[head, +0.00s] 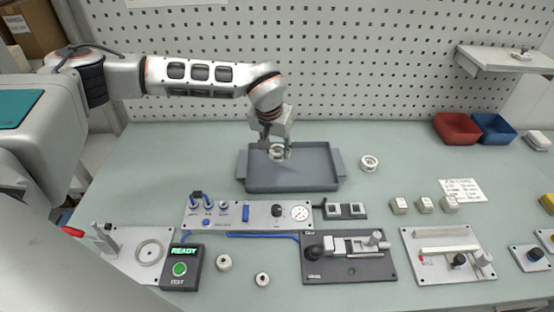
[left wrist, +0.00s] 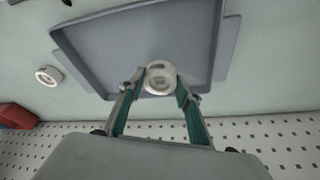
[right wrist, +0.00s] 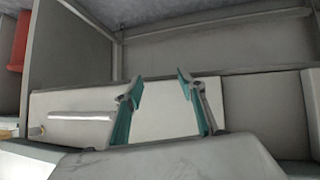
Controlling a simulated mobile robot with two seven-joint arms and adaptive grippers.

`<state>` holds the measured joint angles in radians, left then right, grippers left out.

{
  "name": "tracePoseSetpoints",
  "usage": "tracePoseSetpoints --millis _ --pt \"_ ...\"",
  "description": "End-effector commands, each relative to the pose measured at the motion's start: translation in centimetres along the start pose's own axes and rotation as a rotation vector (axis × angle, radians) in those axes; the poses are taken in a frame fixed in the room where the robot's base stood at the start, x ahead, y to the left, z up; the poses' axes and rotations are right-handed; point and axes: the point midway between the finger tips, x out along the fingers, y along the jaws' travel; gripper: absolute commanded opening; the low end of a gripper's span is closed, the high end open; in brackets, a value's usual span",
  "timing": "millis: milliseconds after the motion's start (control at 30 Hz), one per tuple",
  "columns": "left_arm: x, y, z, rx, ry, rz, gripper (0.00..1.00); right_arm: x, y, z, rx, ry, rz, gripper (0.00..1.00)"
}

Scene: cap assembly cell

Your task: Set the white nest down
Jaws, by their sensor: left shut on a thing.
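The white nest, a small white ring (head: 277,152), is between the fingertips of my left gripper (head: 274,149). In the left wrist view the ring (left wrist: 160,79) is gripped between both fingertips (left wrist: 159,84), with the grey tray behind it. The grey tray (head: 256,186) stands on the bench; in the head view the gripper and ring overlap its back part. I cannot tell exactly how high the ring is over the tray floor. My right gripper (right wrist: 157,88) is open and empty; it shows only in the right wrist view.
Another white ring (head: 369,163) lies right of the tray, and two more (head: 224,263) lie near the front. A control panel (head: 230,215) and fixtures (head: 350,270) stand in front of the tray. A perforated wall (head: 370,60) rises behind. The tray looks otherwise empty.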

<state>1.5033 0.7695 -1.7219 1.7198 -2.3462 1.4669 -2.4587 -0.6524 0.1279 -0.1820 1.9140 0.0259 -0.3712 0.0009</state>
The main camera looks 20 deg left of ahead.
Motion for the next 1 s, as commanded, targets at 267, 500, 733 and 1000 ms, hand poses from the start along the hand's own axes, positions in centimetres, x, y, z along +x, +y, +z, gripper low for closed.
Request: tracePoseSetpoints --millis 267,500,733,1000 --pt "1.9 0.0 0.6 -0.002 -0.002 -0.001 0.13 -0.1 0.1 -0.2 0.005 -0.001 0.003 0.4" --pt "4.8 0.0 1.5 -0.001 -0.001 0.0 0.13 -0.3 0.4 -0.2 0.008 -0.004 0.01 0.4" --pt "4.9 0.0 1.4 -0.001 0.001 0.0 0.13 -0.2 0.5 -0.1 0.012 -0.007 0.014 0.4" --pt "5.2 0.0 1.6 -0.001 0.001 0.0 0.51 -0.2 0.2 0.0 0.012 -0.006 0.008 0.4"
